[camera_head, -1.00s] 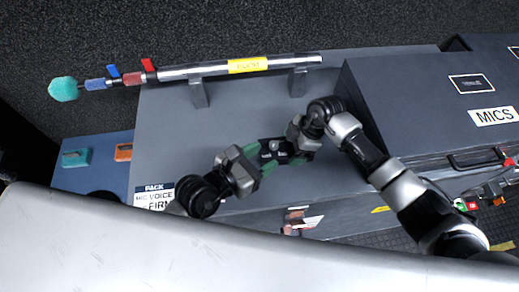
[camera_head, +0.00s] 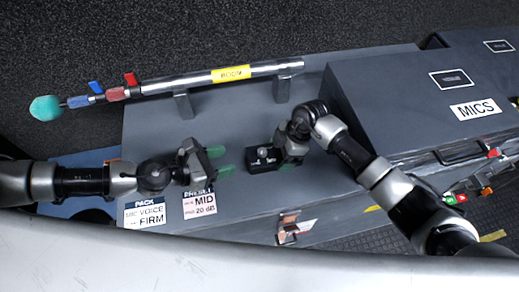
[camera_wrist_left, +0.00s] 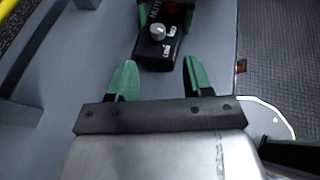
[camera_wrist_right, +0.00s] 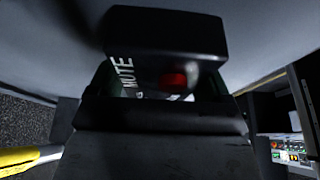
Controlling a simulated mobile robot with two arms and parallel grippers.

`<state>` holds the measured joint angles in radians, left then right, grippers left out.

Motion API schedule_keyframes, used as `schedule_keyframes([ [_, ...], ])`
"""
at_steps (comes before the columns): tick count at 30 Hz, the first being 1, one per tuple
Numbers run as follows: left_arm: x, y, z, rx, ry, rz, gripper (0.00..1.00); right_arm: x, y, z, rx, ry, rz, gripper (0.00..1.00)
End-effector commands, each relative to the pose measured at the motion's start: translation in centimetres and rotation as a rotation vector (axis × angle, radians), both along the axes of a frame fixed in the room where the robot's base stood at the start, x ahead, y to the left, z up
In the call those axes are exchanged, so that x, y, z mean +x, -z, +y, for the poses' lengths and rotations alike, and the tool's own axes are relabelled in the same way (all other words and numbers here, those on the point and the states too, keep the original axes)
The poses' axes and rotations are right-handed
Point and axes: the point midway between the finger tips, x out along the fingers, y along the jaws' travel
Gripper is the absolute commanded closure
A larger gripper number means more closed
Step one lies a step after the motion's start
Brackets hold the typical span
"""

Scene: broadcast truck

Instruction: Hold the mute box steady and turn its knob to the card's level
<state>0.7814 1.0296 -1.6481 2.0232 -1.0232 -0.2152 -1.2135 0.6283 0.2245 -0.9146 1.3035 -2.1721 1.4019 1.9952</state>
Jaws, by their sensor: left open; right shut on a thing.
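The mute box (camera_head: 262,160) is a small black box on the grey case top, with a red button and a silver knob (camera_wrist_left: 158,31) in the left wrist view. My left gripper (camera_head: 222,162) is open and empty, to the left of the box, with green fingertips (camera_wrist_left: 160,82) pointing toward the knob end. The preset card (camera_head: 200,204) reads MID and 20 dB. The pack card (camera_head: 147,213) reads VOICE and FIRM.
A boom pole (camera_head: 215,76) with a teal tip rests on two supports behind the box. A dark MICS case (camera_head: 400,125) stands to the right. The case top (camera_head: 235,120) between pole and box is clear.

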Motion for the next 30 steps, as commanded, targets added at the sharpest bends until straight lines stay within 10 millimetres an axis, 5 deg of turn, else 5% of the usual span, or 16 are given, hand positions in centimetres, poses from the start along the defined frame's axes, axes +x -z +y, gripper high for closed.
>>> schedule_keyframes([
  [5, 0.9, 0.7, -0.6, 0.008, -0.013, 0.006, 0.50, 0.0, -0.1, 0.0, 0.001, 0.000, -0.001, 0.52],
  [18, 5.3, 3.8, -7.0, 0.007, -0.011, 0.006, 0.50, 0.0, -0.1, 0.0, 0.001, 0.000, -0.001, 0.52],
  [30, 6.5, 4.7, -8.6, 0.007, -0.012, 0.007, 0.50, 0.0, -0.1, 0.0, 0.001, 0.000, -0.001, 0.52],
])
